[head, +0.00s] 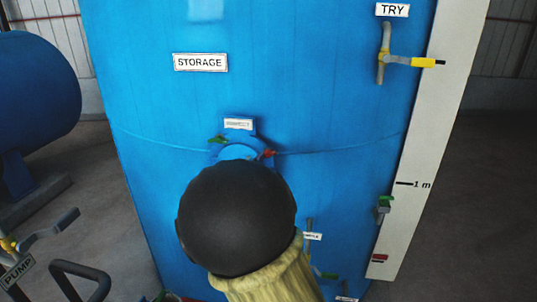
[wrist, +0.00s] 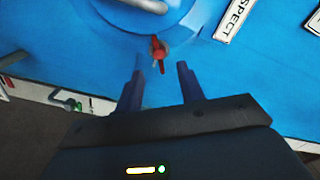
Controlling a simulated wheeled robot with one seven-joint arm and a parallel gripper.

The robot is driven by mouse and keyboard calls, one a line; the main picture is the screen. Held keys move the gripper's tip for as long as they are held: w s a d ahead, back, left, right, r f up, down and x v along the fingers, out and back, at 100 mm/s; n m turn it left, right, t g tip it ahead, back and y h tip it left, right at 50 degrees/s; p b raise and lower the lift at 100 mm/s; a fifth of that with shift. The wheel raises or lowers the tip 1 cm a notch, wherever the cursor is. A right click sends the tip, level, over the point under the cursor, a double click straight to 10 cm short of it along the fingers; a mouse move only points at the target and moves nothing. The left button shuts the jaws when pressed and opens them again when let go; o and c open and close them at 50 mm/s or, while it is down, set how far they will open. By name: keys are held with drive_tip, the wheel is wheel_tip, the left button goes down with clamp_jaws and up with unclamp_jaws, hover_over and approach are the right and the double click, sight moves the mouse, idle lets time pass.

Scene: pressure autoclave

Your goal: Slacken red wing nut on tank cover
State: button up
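The red wing nut (head: 267,154) sits at the right edge of the round blue cover (head: 238,151) on the big blue tank (head: 330,100). In the wrist view the red wing nut (wrist: 158,53) stands upright at the cover's rim (wrist: 110,28). My gripper (wrist: 160,70) is open and empty. Its two dark fingers point at the nut, which shows between and just beyond the fingertips. I see no contact. In the head view my arm hides the gripper and the lower part of the cover.
A green wing nut (head: 217,139) is at the cover's left. A pale handle (wrist: 149,5) is on the cover. A yellow-handled TRY tap (head: 412,62) and a white gauge board (head: 430,130) are at right. A green-handled valve (head: 384,205) sticks out below.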

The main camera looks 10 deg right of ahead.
drive_tip(key=p+x, duration=0.1)
drive_tip(key=x, duration=0.3)
drive_tip(key=shift+w+d, duration=0.15)
drive_tip(key=shift+w, duration=0.15)
clamp_jaws()
